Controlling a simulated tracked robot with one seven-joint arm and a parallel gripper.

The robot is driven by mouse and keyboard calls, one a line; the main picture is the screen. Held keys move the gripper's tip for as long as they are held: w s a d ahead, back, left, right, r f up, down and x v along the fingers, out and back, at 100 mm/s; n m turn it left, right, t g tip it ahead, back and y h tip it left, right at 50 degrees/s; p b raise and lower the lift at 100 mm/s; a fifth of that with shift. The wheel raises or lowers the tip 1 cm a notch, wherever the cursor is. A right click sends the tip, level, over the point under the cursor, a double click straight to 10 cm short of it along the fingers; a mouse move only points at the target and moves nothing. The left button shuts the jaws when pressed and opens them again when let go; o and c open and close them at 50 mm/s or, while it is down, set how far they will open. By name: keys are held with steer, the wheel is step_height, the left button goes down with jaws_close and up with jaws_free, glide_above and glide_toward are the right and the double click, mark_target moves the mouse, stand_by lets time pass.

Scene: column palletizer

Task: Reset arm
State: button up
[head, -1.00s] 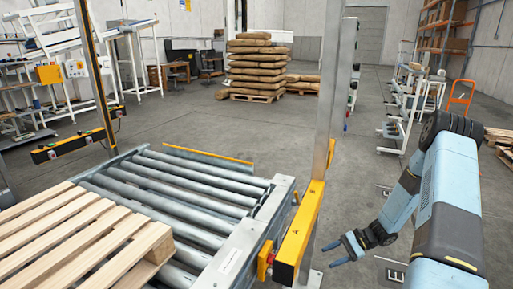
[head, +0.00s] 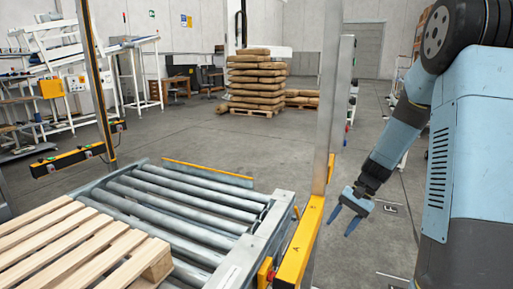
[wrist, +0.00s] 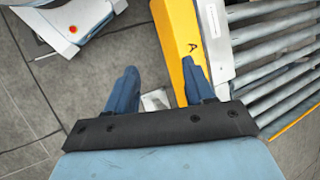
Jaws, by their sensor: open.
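My gripper (head: 346,221) hangs at the right of the head view, over the floor just right of the yellow post base. Its two blue fingers are apart with nothing between them. The wrist view shows the same open gripper (wrist: 157,92) from above, with grey floor and a small metal plate between and beyond the fingers. My blue arm runs down from the upper right of the head view to the gripper.
A yellow guard (head: 301,243) with a tall metal post (head: 328,110) stands just left of my gripper. Beyond it is a roller conveyor (head: 190,205) with a wooden pallet (head: 75,250). Stacked sacks (head: 257,82) stand far back. The middle floor is clear.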

steer(key=s+a+r+n+t+h, duration=0.1)
steer(key=s+r+n+t+h, duration=0.1)
steer(key=s+r, duration=0.9)
steer(key=s+a+r+n+t+h, duration=0.1)
steer(key=s+r+n+t+h, duration=0.2)
steer(key=s+r, duration=0.8)
steer(key=r+t+h, duration=0.1)
steer(key=t, duration=0.1)
steer(key=shift+a+t, duration=0.3)
stand_by(0.8)
